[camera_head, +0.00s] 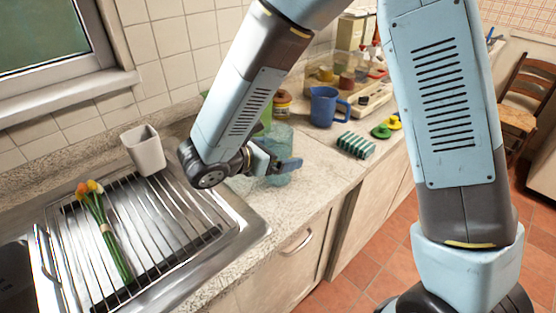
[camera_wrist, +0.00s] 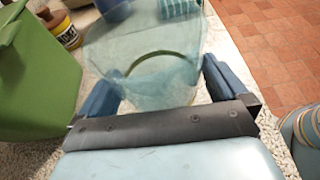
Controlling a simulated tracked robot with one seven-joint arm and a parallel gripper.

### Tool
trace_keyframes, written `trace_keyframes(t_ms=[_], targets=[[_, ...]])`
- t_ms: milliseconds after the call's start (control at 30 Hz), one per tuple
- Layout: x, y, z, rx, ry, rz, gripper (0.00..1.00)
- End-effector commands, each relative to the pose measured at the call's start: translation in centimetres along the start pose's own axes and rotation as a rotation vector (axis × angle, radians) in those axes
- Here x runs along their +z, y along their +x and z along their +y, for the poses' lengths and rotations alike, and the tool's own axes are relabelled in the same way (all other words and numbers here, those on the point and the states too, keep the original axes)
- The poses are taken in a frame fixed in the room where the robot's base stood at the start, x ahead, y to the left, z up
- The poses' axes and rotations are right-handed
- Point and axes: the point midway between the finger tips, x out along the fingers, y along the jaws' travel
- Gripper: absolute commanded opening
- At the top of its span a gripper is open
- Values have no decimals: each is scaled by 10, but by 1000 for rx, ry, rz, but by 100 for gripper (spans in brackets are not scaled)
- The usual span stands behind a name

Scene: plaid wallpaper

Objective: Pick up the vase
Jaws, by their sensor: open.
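The vase (camera_wrist: 150,50) is clear, pale blue-green glass. In the wrist view it stands between the two blue fingers of my open gripper (camera_wrist: 160,85), one finger on each side. I cannot tell whether either finger touches the glass. In the head view the vase (camera_head: 281,137) stands on the counter right of the sink, partly hidden by my gripper (camera_head: 274,164).
A green container (camera_wrist: 35,75) is close on the left, with a labelled jar (camera_wrist: 60,28) behind it. A blue mug (camera_head: 325,106) and a green striped block (camera_head: 356,145) are farther back. Flowers (camera_head: 105,235) and a white cup (camera_head: 143,150) are at the sink.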

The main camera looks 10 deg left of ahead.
Motion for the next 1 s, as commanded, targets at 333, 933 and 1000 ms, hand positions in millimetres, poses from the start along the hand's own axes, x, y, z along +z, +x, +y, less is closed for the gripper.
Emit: trace_keyframes(t_ms=[333, 933, 1000], targets=[[0, 0, 0, 0, 0, 0, 75], [1, 0, 0, 0, 1, -1, 40], [3, -1, 0, 0, 2, -1, 40]])
